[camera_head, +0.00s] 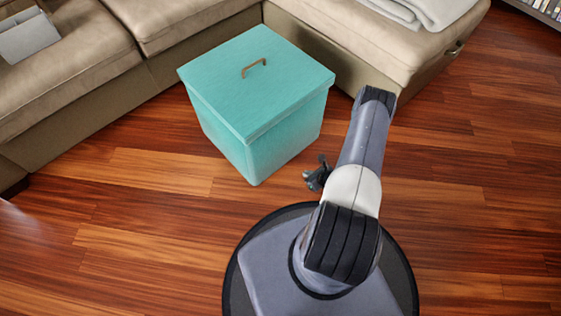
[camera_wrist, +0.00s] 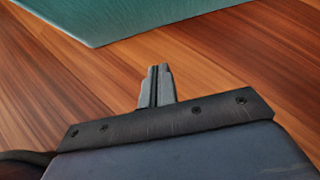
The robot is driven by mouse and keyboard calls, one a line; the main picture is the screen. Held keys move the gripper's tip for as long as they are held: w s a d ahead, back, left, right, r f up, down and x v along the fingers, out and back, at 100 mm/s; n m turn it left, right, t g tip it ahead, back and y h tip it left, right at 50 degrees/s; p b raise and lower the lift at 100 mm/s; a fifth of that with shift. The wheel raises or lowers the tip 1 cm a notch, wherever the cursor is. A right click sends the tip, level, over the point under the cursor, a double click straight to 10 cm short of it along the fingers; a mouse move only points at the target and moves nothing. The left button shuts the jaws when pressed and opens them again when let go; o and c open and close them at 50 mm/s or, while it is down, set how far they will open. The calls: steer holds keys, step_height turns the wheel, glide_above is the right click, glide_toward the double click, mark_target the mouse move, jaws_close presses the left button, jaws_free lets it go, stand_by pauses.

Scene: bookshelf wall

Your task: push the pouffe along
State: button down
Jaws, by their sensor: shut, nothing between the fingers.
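The pouffe (camera_head: 225,84) is a teal box-shaped seat with a lid and a small brown handle on top. It stands upright on the wooden floor, in the inner corner of the sofa in the head view. Its lower edge shows at the top of the wrist view (camera_wrist: 120,18). My gripper (camera_head: 312,176) is low beside the pouffe's front right side, with a gap of floor between them. In the wrist view my gripper's fingers (camera_wrist: 157,72) are together with nothing between them, pointing toward the pouffe.
A beige sofa (camera_head: 75,75) runs behind the pouffe on the left, and its other section (camera_head: 390,55) lies behind on the right. A folded light blanket (camera_head: 430,8) lies on that section. The wooden floor (camera_head: 130,225) is clear at the left front and at the right.

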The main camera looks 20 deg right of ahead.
mark_target(284, 163)
steer(key=b+x, duration=0.4)
steer(key=x, duration=0.6)
steer(key=shift+f, duration=0.2)
steer(key=shift+w+a+b, duration=0.25)
steer(key=shift+w+b, duration=0.1)
steer(key=shift+w, duration=0.2)
steer(key=shift+w+a+b, duration=0.2)
steer(key=shift+w+b, duration=0.1)
steer(key=shift+w, duration=0.3)
steer(key=shift+w+a+r, duration=0.1)
steer(key=shift+w+a, duration=0.15)
steer(key=shift+w, duration=0.5)
